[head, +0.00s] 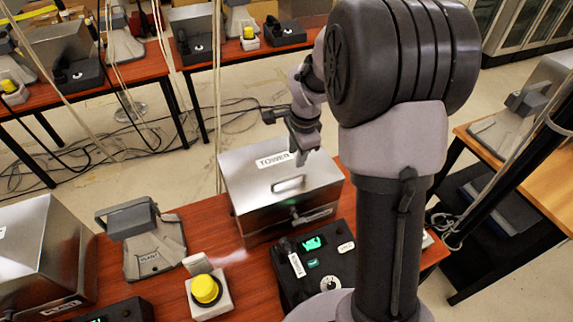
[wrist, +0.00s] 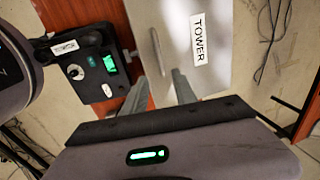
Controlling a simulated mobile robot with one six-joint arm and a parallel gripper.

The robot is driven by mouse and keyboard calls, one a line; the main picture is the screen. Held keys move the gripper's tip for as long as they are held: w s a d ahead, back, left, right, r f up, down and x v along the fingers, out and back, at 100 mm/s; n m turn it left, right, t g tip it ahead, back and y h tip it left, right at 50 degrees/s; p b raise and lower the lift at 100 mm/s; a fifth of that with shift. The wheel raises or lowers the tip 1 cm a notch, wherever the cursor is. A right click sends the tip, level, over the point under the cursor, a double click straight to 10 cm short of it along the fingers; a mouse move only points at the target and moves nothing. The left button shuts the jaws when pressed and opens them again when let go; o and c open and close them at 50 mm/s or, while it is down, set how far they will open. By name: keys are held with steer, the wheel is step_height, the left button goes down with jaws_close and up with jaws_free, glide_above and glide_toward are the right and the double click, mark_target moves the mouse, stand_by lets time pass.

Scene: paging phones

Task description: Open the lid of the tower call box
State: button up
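The tower call box (head: 240,190) is a silver metal box on the red-brown table, with its lid shut. A white TOWER label (head: 275,159) and a bar handle (head: 289,185) are on its top. A latch or knob shows low on its front face. In the wrist view the lid (wrist: 218,82), its label (wrist: 198,40) and its handle (wrist: 155,52) are seen from above. My gripper (head: 301,156) hangs over the far part of the lid, apparently above it. In the wrist view its two fingers (wrist: 162,75) stand apart with nothing between them, near the handle.
A black phone unit (head: 312,265) with green displays stands just in front of the box. A yellow button (head: 206,289), a grey PLANT stand (head: 148,243) and another silver box (head: 45,255) are to the left. Hanging cables pass behind the tower box.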

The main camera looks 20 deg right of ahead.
mark_target(292, 178)
steer(key=f, duration=0.3)
steer(key=w+f+b, duration=0.1)
steer(key=f, duration=0.3)
steer(key=w+f, duration=0.1)
steer(key=f, duration=0.3)
steer(key=shift+w+a, duration=0.1)
steer(key=shift+w, duration=0.05)
steer(key=shift+c, duration=0.2)
steer(key=shift+r, duration=0.1)
jaws_close()
stand_by(0.5)
